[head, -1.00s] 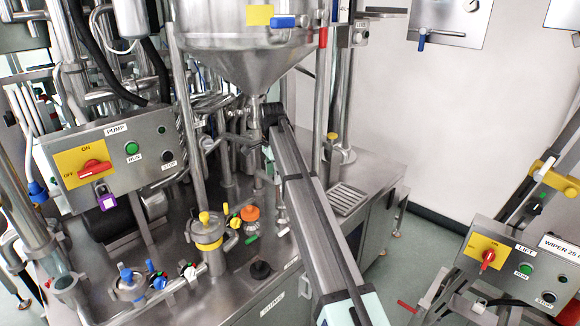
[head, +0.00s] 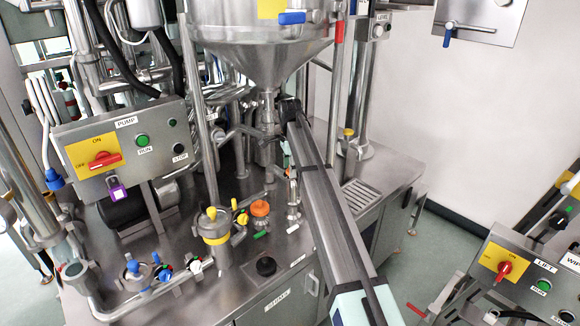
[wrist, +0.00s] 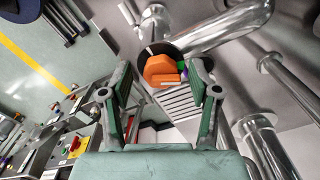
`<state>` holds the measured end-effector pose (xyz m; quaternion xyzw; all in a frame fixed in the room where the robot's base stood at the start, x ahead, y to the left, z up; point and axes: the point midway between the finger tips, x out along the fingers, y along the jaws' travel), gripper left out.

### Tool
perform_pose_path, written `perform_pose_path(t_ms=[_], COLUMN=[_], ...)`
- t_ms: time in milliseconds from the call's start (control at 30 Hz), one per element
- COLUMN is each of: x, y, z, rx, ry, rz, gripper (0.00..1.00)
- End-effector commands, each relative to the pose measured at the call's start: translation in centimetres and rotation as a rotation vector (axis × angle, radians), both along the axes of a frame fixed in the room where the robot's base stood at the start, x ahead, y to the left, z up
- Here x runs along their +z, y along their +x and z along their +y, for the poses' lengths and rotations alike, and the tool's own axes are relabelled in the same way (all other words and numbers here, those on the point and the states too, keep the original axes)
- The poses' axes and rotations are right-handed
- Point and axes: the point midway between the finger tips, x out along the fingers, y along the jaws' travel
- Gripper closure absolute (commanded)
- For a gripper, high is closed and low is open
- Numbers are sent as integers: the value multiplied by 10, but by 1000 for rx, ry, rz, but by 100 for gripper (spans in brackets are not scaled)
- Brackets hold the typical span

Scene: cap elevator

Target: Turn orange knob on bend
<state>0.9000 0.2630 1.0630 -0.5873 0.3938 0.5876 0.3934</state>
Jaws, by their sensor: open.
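In the wrist view, an orange knob (wrist: 160,70) sits on a dark round fitting by the metal pipe bend (wrist: 235,27). My gripper (wrist: 160,78) is open, with its two green-padded fingers spread left and right of the knob in the picture. Nothing is held. I cannot tell how far the fingertips are from the knob in depth. In the head view, my gripper (head: 287,152) shows only as a small pale-green part behind my arm. A small orange patch (head: 292,172) shows just below it, and I cannot tell if it is the same knob.
The hopper (head: 270,50) hangs above. A pump control box (head: 122,150) stands left. Steel pipes (wrist: 253,130) run close right of my gripper in the wrist view.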

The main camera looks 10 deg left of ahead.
Motion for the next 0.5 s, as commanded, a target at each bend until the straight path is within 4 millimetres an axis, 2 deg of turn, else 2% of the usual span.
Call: perform_pose_path(t_ms=[267,300,433,467,500], x=[-2,-2,-2,-2,-2], y=[0,0,0,0,0], z=[0,0,0,0,0], rx=[0,0,0,0,0], ry=[0,0,0,0,0], rz=[-1,-1,0,0,0], gripper=[38,45,91,96,96])
